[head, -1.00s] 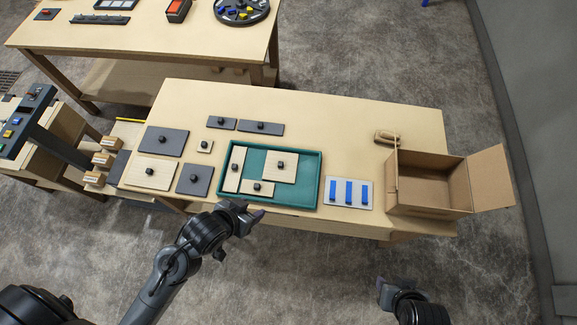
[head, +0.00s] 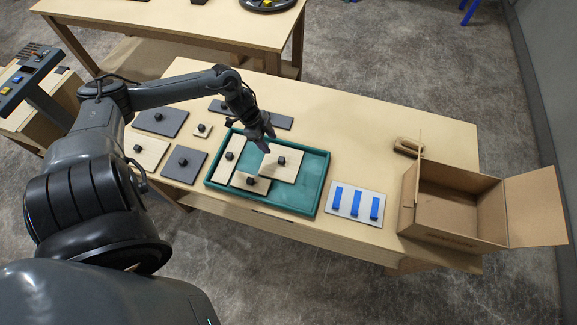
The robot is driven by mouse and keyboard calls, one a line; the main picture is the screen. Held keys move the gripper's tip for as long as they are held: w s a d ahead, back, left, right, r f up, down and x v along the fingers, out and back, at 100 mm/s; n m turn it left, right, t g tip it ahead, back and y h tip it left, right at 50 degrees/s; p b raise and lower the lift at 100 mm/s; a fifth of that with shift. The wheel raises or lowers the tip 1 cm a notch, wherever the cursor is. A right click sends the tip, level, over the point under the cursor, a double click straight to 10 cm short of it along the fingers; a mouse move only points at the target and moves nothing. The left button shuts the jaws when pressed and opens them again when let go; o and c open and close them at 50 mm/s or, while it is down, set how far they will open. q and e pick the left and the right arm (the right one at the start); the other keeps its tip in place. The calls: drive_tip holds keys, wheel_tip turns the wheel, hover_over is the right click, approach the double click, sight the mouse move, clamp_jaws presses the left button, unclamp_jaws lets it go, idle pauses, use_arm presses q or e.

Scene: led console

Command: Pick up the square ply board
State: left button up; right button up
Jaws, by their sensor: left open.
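A squarish ply board (head: 289,170) with a black knob lies in the right part of the green tray (head: 312,190). A narrow ply strip (head: 229,165) and a small ply rectangle (head: 250,184) lie beside it in the tray. Outside the tray, a larger ply board (head: 150,151) and a small ply square (head: 203,131) lie on the table, each with a black knob. My left gripper (head: 268,143) is open and empty above the back edge of the squarish board in the tray, partly covering it; I cannot tell its exact height. My right gripper is out of view.
Dark grey knobbed plates (head: 184,164) lie around the tray, some partly behind my left arm. A light plate with blue bars (head: 356,203) is right of the tray. An open cardboard box (head: 455,205) stands at the table's right end.

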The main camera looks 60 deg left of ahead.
use_arm(q)
hover_over(281, 159)
drive_tip(key=s+a, duration=0.2)
drive_tip(key=f, duration=0.4)
drive_tip(key=shift+w+b, duration=0.2)
drive_tip(key=shift+b, duration=0.2)
drive_tip(key=shift+b+x, duration=0.35)
drive_tip(key=shift+x, duration=2.85)
drive_tip(key=shift+s+a+f, duration=0.1)
drive_tip(key=shift+a, duration=0.1)
clamp_jaws()
